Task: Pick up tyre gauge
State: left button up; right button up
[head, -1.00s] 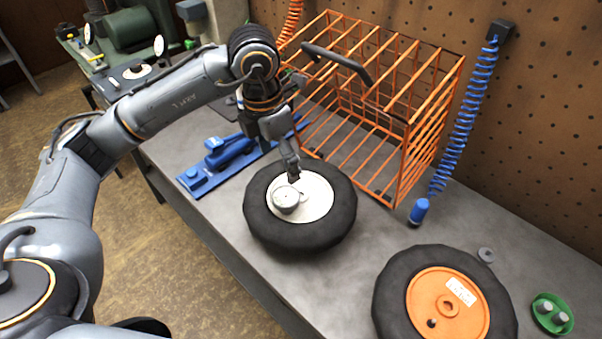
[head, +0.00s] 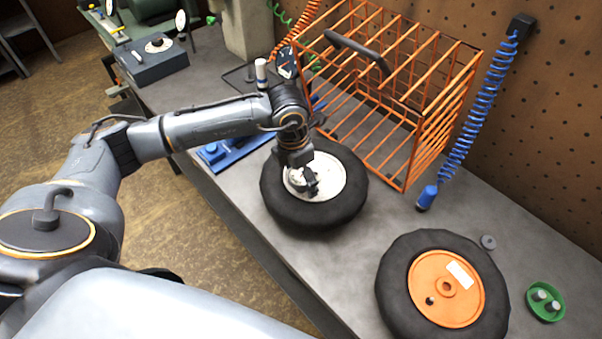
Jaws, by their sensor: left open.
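My left gripper (head: 309,185) points down over the hub of a black tyre with a white rim (head: 326,192) on the bench. Its jaws are open, and the fingertips are close above or at the hub; contact cannot be told. A small round pale thing, which looks like the tyre gauge (head: 296,181), lies on that white hub. It is mostly hidden behind the gripper, and I cannot tell whether it is between the fingers. My right gripper is not in view.
An orange wire cage (head: 408,120) stands right behind the white-rimmed wheel. A wheel with an orange rim (head: 447,290) lies at front right, beside a green dish (head: 545,301). A blue coiled hose (head: 474,110) hangs at right. A blue tool (head: 232,150) lies partly behind my arm.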

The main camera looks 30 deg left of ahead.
pick_arm(q)
jog(key=shift+w+f, duration=0.15)
jog(key=shift+f, duration=0.4)
jog(key=c, duration=1.4)
jog(key=shift+c, duration=0.3)
